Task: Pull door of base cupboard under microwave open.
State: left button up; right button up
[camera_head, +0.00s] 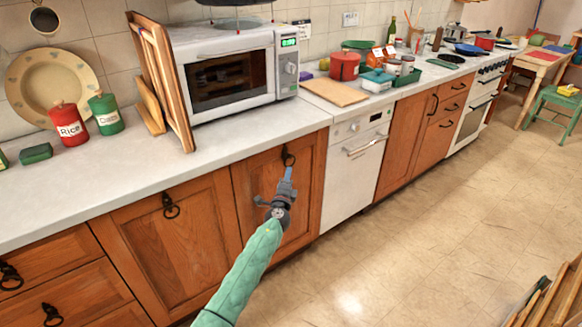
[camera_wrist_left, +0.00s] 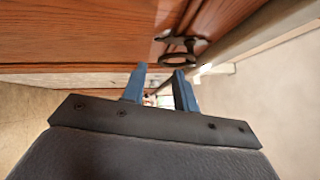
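The wooden cupboard door (camera_head: 262,190) under the microwave (camera_head: 235,75) looks closed. It has a dark metal ring handle (camera_head: 288,157) near its top right. In the left wrist view the door's wood (camera_wrist_left: 80,30) fills the top, and the handle (camera_wrist_left: 178,58) is just beyond the right finger's tip. My left gripper (camera_head: 287,173) is in front of the door, just below the handle. In the left wrist view (camera_wrist_left: 159,76) its two blue fingers are apart with nothing seen held between them. I cannot tell whether a finger touches the ring. My right gripper is not in view.
A white dishwasher (camera_head: 353,170) stands right of the door, another wooden cupboard door (camera_head: 165,235) left of it. The worktop (camera_head: 130,180) above holds red and green canisters and a wooden rack (camera_head: 165,85). The tiled floor (camera_head: 430,235) in front is mostly clear.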

aim_at(290, 166)
pick_arm(q)
jog(key=shift+x, duration=2.9)
jog(key=shift+c, duration=0.4)
grip_shut()
